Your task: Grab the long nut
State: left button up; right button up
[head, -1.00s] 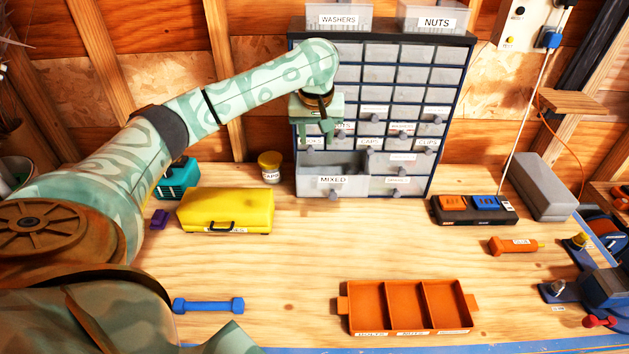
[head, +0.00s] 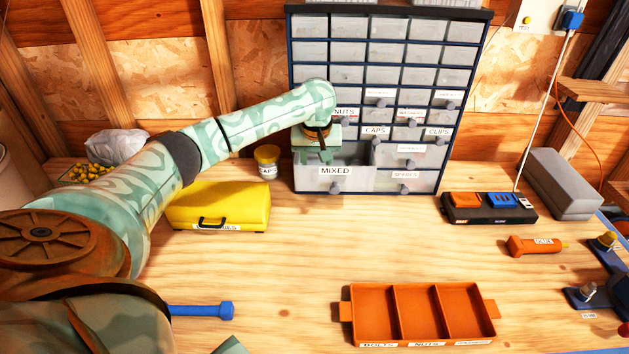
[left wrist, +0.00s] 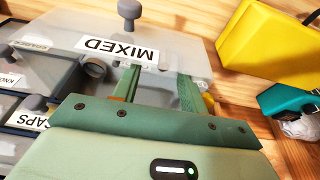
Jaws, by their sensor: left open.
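My left gripper (head: 317,156) is open, pointing down at the opening of the pulled-out MIXED drawer (head: 350,181) of the parts cabinet. In the left wrist view its two green fingers (left wrist: 158,88) reach down behind the front wall of the drawer (left wrist: 168,52). A dark round, hollow piece (left wrist: 94,68) lies in the drawer to the left of the fingers.
The cabinet (head: 433,100) has several labelled drawers. A yellow case (head: 222,203) and a yellow-lidded jar (head: 267,163) stand left of the drawer. An orange divided tray (head: 344,312) lies in front, a black charger (head: 490,212) to the right. The bench middle is clear.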

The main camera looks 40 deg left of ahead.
pick_arm(q)
jog(key=x, duration=0.1)
jog(key=b+x, duration=0.1)
jog(key=x, duration=0.1)
jog(key=b+x, duration=0.1)
jog(key=shift+s+a+f, duration=0.1)
jog(key=shift+a+f, duration=0.2)
jog(key=shift+a, duration=0.1)
jog(key=shift+f+b, duration=0.25)
jog(key=shift+b, duration=0.05)
jog(key=shift+r, duration=0.1)
jog(key=shift+c, duration=1)
grip_shut()
